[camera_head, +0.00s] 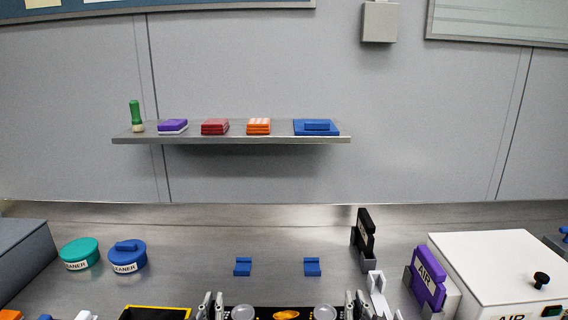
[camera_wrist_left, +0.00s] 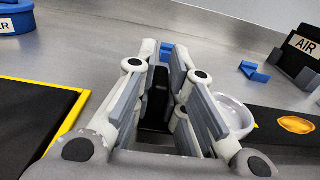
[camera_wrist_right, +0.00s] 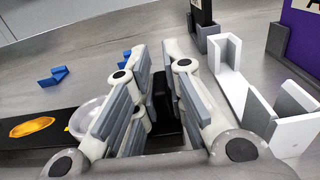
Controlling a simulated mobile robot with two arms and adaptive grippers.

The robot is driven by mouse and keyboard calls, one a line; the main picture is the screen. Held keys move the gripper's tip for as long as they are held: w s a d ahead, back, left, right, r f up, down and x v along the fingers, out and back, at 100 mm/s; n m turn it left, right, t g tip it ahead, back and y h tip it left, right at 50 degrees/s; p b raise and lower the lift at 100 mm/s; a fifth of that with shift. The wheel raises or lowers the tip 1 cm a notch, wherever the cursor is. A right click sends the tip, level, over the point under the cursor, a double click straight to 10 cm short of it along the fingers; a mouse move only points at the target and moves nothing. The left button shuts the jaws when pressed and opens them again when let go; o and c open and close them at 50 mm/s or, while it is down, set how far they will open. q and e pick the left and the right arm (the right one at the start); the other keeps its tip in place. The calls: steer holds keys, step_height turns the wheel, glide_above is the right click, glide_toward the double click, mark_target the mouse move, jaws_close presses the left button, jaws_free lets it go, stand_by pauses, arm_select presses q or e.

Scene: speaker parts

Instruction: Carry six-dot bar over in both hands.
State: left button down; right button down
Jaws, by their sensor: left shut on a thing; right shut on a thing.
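The six-dot bar (camera_head: 262,313) is a long black bar at the bottom edge of the head view. It has an orange oval and pale round domes on top; its lower part is cut off, and I cannot count its dots. My left gripper (camera_head: 212,306) is shut on its left end, also seen in the left wrist view (camera_wrist_left: 157,95). My right gripper (camera_head: 354,306) is shut on its right end, also seen in the right wrist view (camera_wrist_right: 166,98). Whether the bar touches the table is unclear.
Two blue brackets (camera_head: 243,267) (camera_head: 312,267) stand on the table beyond the bar. A yellow-edged black mat (camera_head: 158,313) lies left. A white holder (camera_head: 378,293), a black AIR block (camera_head: 365,235), a purple AIR block (camera_head: 428,278) and a white box (camera_head: 490,270) stand right. Cleaner tubs (camera_head: 127,257) are back left.

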arm_select(q)
steer(key=shift+r, duration=0.1)
arm_select(e)
steer(key=shift+r, duration=0.1)
arm_select(q)
steer(key=c, duration=1.7)
jaws_free()
arm_select(e)
steer(key=c, duration=1.7)
jaws_free()
arm_select(q)
steer(key=shift+o, duration=1.3)
steer(key=shift+a, duration=0.25)
arm_select(e)
steer(key=shift+o, duration=1.3)
steer(key=shift+d, duration=0.25)
arm_select(q)
steer(key=o, duration=0.4)
steer(key=shift+a, duration=0.65)
arm_select(e)
steer(key=o, duration=0.4)
steer(key=shift+d, duration=0.65)
arm_select(q)
steer(key=shift+o, duration=0.2)
steer(key=shift+a, duration=0.4)
arm_select(e)
steer(key=shift+o, duration=0.2)
steer(key=shift+d, duration=0.4)
arm_select(q)
steer(key=o, duration=0.6)
